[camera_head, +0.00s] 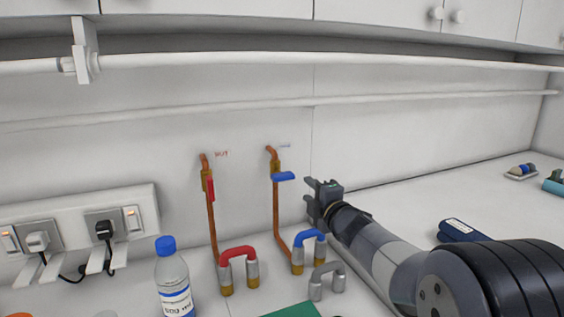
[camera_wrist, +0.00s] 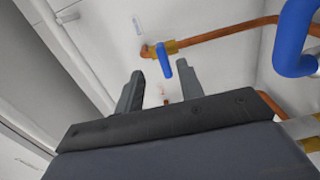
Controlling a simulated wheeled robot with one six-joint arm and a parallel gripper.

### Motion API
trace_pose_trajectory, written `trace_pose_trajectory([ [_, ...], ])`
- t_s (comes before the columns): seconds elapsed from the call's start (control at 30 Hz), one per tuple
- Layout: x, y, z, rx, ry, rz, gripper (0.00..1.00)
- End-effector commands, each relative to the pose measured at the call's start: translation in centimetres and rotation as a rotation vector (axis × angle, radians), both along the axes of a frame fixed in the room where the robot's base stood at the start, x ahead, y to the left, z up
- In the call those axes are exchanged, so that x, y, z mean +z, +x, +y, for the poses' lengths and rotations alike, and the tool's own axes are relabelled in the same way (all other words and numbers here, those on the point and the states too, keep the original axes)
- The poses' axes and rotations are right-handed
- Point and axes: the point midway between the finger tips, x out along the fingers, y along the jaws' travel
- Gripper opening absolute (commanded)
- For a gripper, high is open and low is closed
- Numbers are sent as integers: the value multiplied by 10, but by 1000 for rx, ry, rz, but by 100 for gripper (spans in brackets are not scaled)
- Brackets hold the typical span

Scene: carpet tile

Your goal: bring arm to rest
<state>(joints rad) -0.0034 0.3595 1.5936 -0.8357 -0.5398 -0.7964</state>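My arm reaches in from the lower right of the head view, with my gripper (camera_head: 316,198) near the wall, just right of the blue-handled valve (camera_head: 283,176). In the wrist view my gripper (camera_wrist: 161,86) shows two dark fingers standing well apart, with nothing between them. Beyond the fingers, the blue valve handle (camera_wrist: 166,68) sits on a copper pipe (camera_wrist: 228,33). The fingers appear clear of it. In the head view this handle lies roughly level, while the red valve handle (camera_head: 211,189) on the other copper pipe hangs downward.
Below my gripper stand a blue-topped pipe loop (camera_head: 311,236), a red-topped loop (camera_head: 237,252) and a grey loop (camera_head: 327,276). A blue-capped bottle (camera_head: 173,281) and wall sockets (camera_head: 104,229) are left. A dark blue object (camera_head: 461,231) lies behind my arm. White rails cross the wall above.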

Motion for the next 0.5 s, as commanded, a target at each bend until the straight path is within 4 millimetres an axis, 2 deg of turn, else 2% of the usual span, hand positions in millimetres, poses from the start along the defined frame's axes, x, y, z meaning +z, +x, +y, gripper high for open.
trace_pose_trajectory([
  [0.03, 1, 12, 6, 3, 0, 2, 36],
  [0.1, 1, 23, 10, 3, 0, 3, 36],
  [0.5, 2, 81, 35, 3, 0, 1, 36],
])
